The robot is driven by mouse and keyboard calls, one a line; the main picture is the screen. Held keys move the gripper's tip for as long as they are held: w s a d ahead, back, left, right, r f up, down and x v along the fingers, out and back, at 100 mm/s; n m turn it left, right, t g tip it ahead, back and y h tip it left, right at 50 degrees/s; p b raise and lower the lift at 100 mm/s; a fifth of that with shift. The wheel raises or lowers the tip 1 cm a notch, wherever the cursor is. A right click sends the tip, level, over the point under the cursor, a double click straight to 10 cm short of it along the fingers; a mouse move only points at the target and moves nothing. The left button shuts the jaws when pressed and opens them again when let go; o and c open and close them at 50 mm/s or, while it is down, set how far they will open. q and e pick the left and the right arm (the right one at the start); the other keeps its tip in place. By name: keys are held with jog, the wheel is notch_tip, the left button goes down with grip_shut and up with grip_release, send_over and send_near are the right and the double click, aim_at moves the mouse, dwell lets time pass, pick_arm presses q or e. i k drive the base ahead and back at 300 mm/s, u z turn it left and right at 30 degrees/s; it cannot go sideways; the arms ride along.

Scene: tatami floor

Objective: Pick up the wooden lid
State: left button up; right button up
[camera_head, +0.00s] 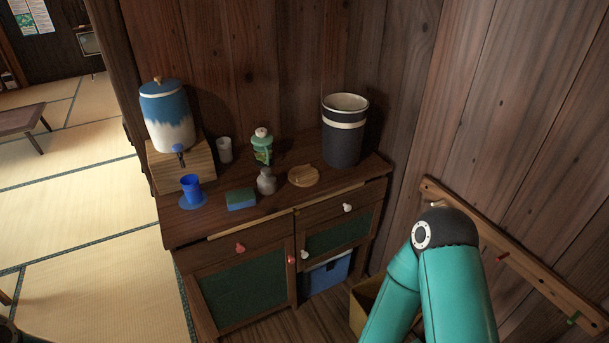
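The wooden lid (303,176) is a small, flat, light-brown piece, roughly round. It lies on top of the dark wooden cabinet (230,232), right of the middle and in front of the dark canister. Nothing of mine touches it. My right arm is in view at the lower right, with teal links and a dark joint, but its gripper is out of the picture. My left gripper is not in view.
Near the lid stand a dark canister (342,141), a small grey jar (266,182) and a green bottle (262,150). A blue cup (191,187), a blue-green sponge (240,199) and a dispenser (167,120) are further left. A peg rail (520,262) runs along the right wall.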

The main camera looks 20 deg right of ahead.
aim_at(306, 175)
jog(key=k, duration=0.35)
jog(key=z, duration=0.2)
jog(key=i, duration=1.3)
jog(key=u, duration=0.4)
